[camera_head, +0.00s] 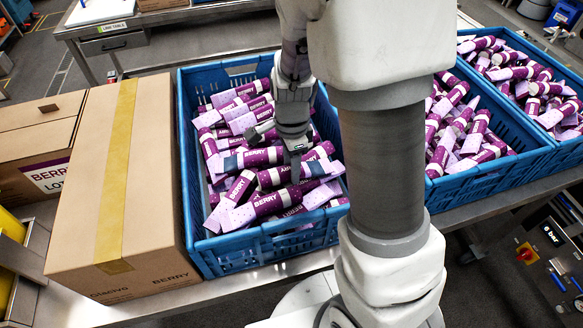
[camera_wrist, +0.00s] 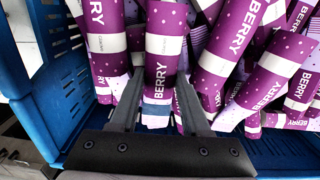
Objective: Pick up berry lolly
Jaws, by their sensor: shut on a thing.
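Many purple and lilac berry lollies lie in a jumbled heap in a blue crate (camera_head: 262,238). My gripper (camera_head: 280,148) reaches down into this crate from above. In the wrist view its two fingers (camera_wrist: 160,108) are closed on one berry lolly (camera_wrist: 160,74), one finger on each side of it near its lower end. That lolly has a purple wrapper with a white band and the word BERRY. It lies among its neighbours, and I cannot tell whether it is clear of them. My arm hides part of the crate's right side.
A closed cardboard box (camera_head: 150,190) stands close to the crate's left side. Another blue crate (camera_head: 490,178) full of berry lollies is to the right, with a further one (camera_head: 568,150) behind it. A table (camera_head: 150,38) stands at the back. The crate walls rise around the heap.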

